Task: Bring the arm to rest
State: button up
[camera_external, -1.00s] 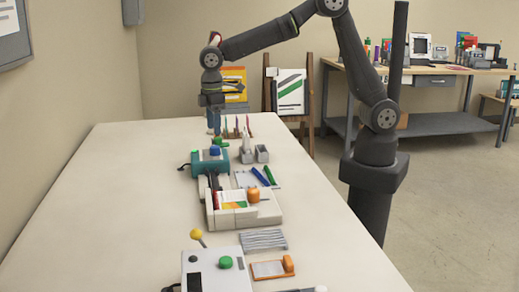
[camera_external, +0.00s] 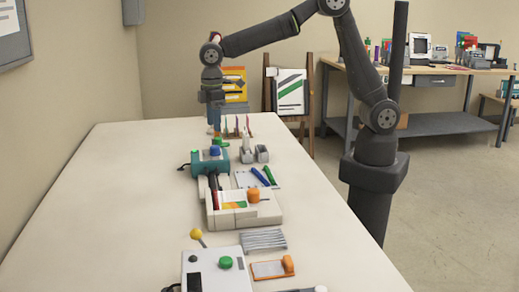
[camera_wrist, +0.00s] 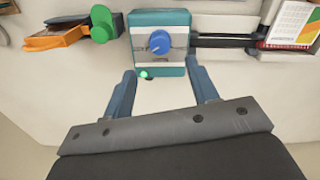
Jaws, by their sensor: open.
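My gripper (camera_wrist: 164,95) is open and empty in the wrist view, its two blue-grey fingers apart. In the external view my gripper (camera_external: 214,127) points down over the far end of the long white table (camera_external: 110,205). Ahead of the fingers in the wrist view is a teal laminator (camera_wrist: 160,18) with a blue knob (camera_wrist: 160,42) and a lit green light. The laminator also shows in the external view (camera_external: 208,166), nearer the camera than my gripper. I cannot tell the exact gap between the fingertips and the tabletop.
A cream machine (camera_external: 260,214) with an orange knob stands mid-table. A white control box (camera_external: 215,276) with a yellow-topped lever is at the near end. Upright pens (camera_external: 237,128) stand near my gripper. The table's left part is clear.

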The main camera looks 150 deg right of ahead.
aim_at(215, 147)
notch_tip(215, 147, down, 8)
jog(key=shift+f, duration=0.25)
jog(key=shift+r+n, duration=0.15)
jog(key=shift+n, duration=0.35)
jog(key=n, duration=0.9)
jog(key=shift+n, duration=0.3)
jog(key=n, duration=0.3)
jog(key=shift+n, duration=2)
dwell(1.5)
